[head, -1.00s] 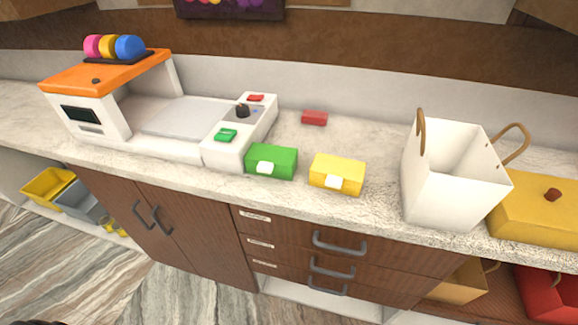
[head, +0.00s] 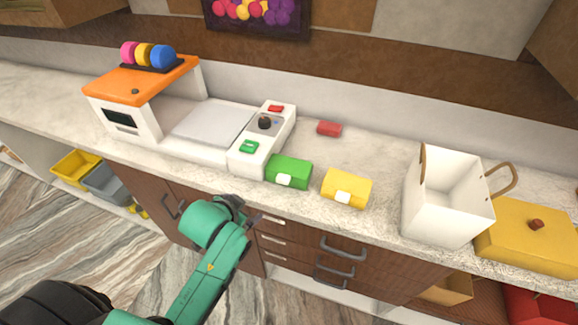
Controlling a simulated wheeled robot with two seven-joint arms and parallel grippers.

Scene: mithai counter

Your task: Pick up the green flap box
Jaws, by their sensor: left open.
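The green flap box (head: 289,171) sits on the counter just right of the white machine's control panel. It has a white tab on its front and looks closed. A yellow box of like shape (head: 346,188) stands to its right, a small gap apart. My left gripper (head: 240,208) is in front of the counter, below and left of the green box, apart from it. Its fingers are small and dark in this view; it is open with nothing seen in it. My right gripper is out of view.
The white machine with an orange top (head: 145,82) stands left of the green box. A small red box (head: 329,129) lies behind. A white bag with handles (head: 440,205) and a yellow lidded box (head: 528,238) stand to the right. Drawer handles (head: 343,250) stick out below the counter's edge.

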